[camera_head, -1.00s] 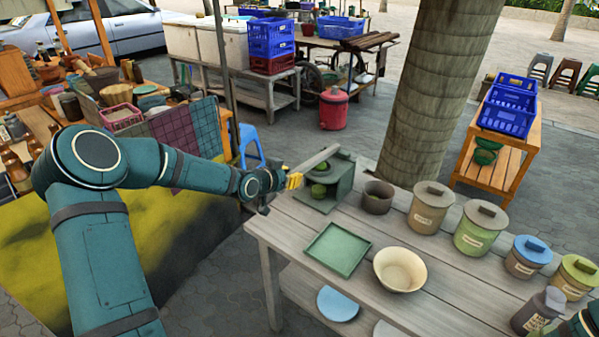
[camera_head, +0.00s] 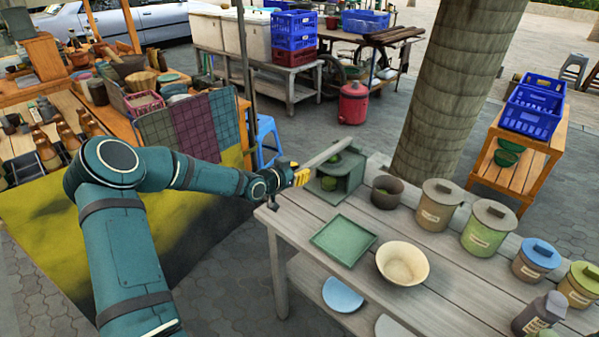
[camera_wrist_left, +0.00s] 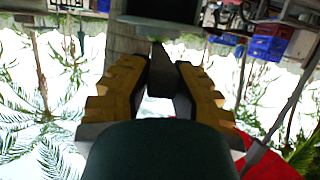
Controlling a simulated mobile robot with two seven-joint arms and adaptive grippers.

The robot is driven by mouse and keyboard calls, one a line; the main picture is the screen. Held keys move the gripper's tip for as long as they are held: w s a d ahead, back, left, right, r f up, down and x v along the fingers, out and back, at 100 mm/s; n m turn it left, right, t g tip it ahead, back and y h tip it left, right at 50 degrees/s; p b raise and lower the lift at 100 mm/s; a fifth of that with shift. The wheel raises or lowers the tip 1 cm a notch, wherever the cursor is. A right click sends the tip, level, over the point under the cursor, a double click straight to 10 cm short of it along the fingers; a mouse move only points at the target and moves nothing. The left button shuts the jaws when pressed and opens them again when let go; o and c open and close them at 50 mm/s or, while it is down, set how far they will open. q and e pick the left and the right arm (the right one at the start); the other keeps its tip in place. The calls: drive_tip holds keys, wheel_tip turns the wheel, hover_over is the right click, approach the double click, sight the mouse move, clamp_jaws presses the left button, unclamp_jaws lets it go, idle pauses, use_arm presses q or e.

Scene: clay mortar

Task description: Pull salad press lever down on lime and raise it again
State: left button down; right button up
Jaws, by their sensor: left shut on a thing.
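The green salad press (camera_head: 347,184) stands at the far left corner of the grey plank table. A green lime (camera_head: 328,184) sits low inside its open front. Another small green shape shows above it, too small to identify. The grey lever (camera_head: 327,155) slants from the press's top down towards the left. My left gripper (camera_head: 301,177), with yellow fingers, is at the lever's outer end. In the left wrist view, the fingers (camera_wrist_left: 160,85) close around the dark lever bar (camera_wrist_left: 159,72). My right gripper is out of view.
A green square tray (camera_head: 343,240), a cream bowl (camera_head: 402,264) and a dark pot (camera_head: 387,192) stand near the press. Several lidded canisters (camera_head: 437,205) line the table's right. A thick tree trunk (camera_head: 455,90) rises behind the table. A blue stool (camera_head: 268,140) stands behind my left gripper.

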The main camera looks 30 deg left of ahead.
use_arm(q)
drive_tip(key=shift+s+d+f, duration=0.1)
drive_tip(key=shift+f, duration=0.25)
drive_tip(key=c, duration=0.8)
unclamp_jaws()
drive_tip(key=shift+r, duration=0.1)
drive_tip(key=shift+s, duration=0.15)
drive_tip(key=v, duration=1.1)
drive_tip(key=shift+s+r, duration=0.25)
